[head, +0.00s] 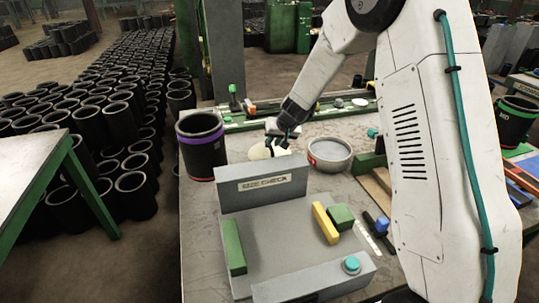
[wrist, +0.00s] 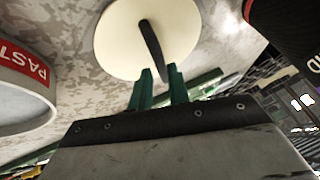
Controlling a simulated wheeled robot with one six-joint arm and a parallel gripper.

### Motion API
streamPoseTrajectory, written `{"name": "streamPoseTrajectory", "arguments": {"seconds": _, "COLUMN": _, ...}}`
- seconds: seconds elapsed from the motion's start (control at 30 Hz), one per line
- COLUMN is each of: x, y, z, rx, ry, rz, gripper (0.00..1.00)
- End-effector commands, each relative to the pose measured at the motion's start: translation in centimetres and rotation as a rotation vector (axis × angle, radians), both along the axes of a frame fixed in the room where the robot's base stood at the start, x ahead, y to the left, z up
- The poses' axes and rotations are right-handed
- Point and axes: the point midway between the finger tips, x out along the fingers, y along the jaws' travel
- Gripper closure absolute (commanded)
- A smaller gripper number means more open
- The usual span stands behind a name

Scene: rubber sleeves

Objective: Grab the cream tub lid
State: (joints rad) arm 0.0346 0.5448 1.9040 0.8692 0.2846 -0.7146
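The cream tub lid (wrist: 118,45) is a flat pale disc with a dark bar-shaped handle (wrist: 149,38) across its middle. In the head view the lid (head: 258,153) lies on the bench, partly hidden by my gripper (head: 277,143). In the wrist view my gripper (wrist: 160,75) shows two green fingers with a narrow gap between them, at the near end of the handle. The handle's lower end seems to reach toward that gap; I cannot tell whether the fingers touch it. A round grey tub (head: 329,155) with a red label stands right of the lid.
A black sleeve with a purple band (head: 201,147) stands left of the lid. The grey size-check fixture (head: 265,185) is in front, with yellow and green blocks on it. A green rail (head: 235,126) runs behind. Another black sleeve (wrist: 285,25) shows at upper right in the wrist view.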

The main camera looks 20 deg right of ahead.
Motion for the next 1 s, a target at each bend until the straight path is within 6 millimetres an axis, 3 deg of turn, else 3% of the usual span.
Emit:
{"name": "streamPoseTrajectory", "arguments": {"seconds": 0.3, "x": 2.3, "y": 0.9, "z": -3.4, "rx": 0.000, "ry": 0.002, "rz": 0.002, "gripper": 0.82}}
{"name": "streamPoseTrajectory", "arguments": {"seconds": 0.57, "x": 2.5, "y": 0.9, "z": -3.6, "rx": 0.000, "ry": -0.001, "rz": 0.002, "gripper": 0.82}}
{"name": "streamPoseTrajectory", "arguments": {"seconds": 0.63, "x": 2.5, "y": 0.9, "z": -3.6, "rx": 0.000, "ry": -0.001, "rz": 0.002, "gripper": 0.99}}
{"name": "streamPoseTrajectory", "arguments": {"seconds": 0.67, "x": 2.5, "y": 0.9, "z": -3.6, "rx": 0.000, "ry": 0.000, "rz": 0.001, "gripper": 1.00}}
{"name": "streamPoseTrajectory", "arguments": {"seconds": 1.0, "x": 2.5, "y": 0.9, "z": -3.4, "rx": 0.000, "ry": -0.001, "rz": 0.002, "gripper": 1.00}}
